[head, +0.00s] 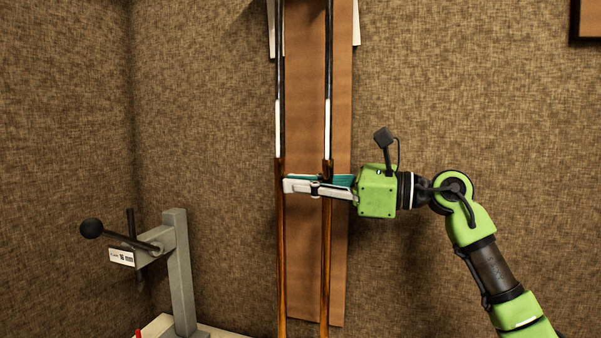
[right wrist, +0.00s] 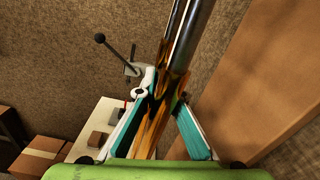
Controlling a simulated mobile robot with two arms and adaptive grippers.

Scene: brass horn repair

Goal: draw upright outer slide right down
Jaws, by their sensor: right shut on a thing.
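The brass outer slide (head: 325,245) hangs upright in front of a brown board, its two long tubes running down past the lower edge of the head view. Bright inner slide tubes (head: 328,125) come out of its top and run up out of view. My right gripper (head: 318,185) reaches in from the right, just below the outer slide's top end, and is shut on it. In the right wrist view the brass tube (right wrist: 152,130) lies between the two teal-padded fingers. The slide's bottom end is hidden below the frame. My left gripper is not in view.
The brown board (head: 305,120) stands close behind the tubes against a fabric wall. A grey stand with a black ball-ended lever (head: 180,270) is at lower left on a pale surface. A cardboard box (right wrist: 40,155) shows at lower left in the wrist view.

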